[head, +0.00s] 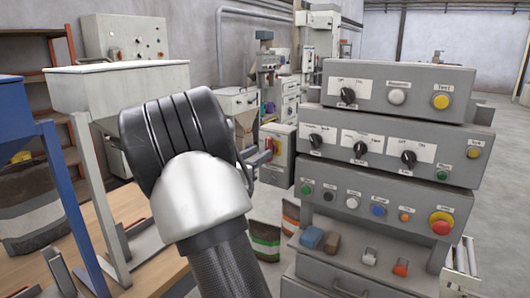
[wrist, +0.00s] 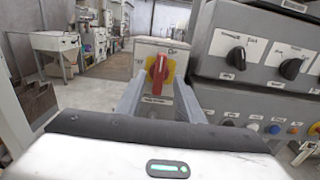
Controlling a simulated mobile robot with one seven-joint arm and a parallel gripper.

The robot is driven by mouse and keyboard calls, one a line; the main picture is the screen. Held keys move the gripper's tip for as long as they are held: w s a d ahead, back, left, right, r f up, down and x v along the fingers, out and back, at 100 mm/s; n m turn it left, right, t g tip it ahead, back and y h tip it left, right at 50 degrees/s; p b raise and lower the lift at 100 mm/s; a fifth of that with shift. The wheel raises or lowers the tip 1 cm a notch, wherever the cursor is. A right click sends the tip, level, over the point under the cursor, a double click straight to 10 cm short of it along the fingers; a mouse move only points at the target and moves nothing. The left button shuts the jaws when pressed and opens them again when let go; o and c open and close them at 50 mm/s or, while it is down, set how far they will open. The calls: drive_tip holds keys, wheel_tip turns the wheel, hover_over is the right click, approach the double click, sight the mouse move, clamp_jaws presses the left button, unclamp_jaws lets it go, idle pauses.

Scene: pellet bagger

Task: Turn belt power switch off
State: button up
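A red rotary handle on a yellow plate (wrist: 158,70) is on the front of a grey switch box (wrist: 146,47) in the wrist view. The handle stands about upright. Small labels above, to the right and below are too blurred to read surely. The same grey box (head: 275,170) shows in the head view, left of the control panels, its red handle (head: 270,145) partly behind my gripper. My gripper (wrist: 158,88) is open, with one grey finger to each side of the handle as seen in the wrist view. I cannot tell whether they touch it.
Stacked grey control panels (head: 390,150) with black knobs and coloured buttons stand close on the right. A grey hopper on legs (head: 115,85) and a blue frame (head: 70,200) stand on the left.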

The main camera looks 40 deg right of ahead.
sight(267, 148)
drive_tip(key=shift+x, duration=2.35)
drive_tip(key=c, duration=0.7)
